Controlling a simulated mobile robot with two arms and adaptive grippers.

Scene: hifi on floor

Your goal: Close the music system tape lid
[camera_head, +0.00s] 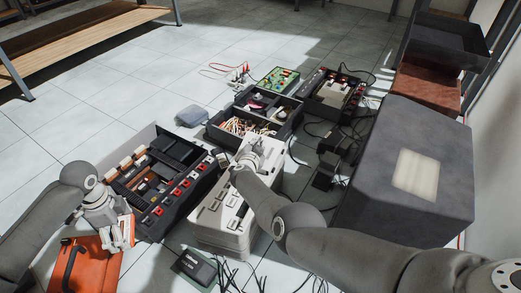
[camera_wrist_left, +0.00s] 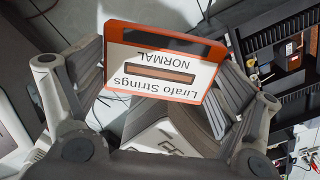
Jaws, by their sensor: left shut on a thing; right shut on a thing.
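A pale box-shaped device (camera_head: 218,212) with dark slots and buttons stands on the floor in the middle. It looks like the music system; I cannot make out its tape lid. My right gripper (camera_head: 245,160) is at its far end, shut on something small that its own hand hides. My left gripper (camera_head: 122,232) is shut on a cassette, left of the device and apart from it. In the left wrist view the cassette (camera_wrist_left: 160,62) is white with an orange edge, labelled "Lirafo Strings NORMAL", between the fingers.
A black console (camera_head: 172,215) with red and white buttons lies between my arms. An orange case (camera_head: 92,265) is below my left gripper. A divided black tray (camera_head: 215,137) and cables lie beyond. A large grey box (camera_head: 425,150) stands right.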

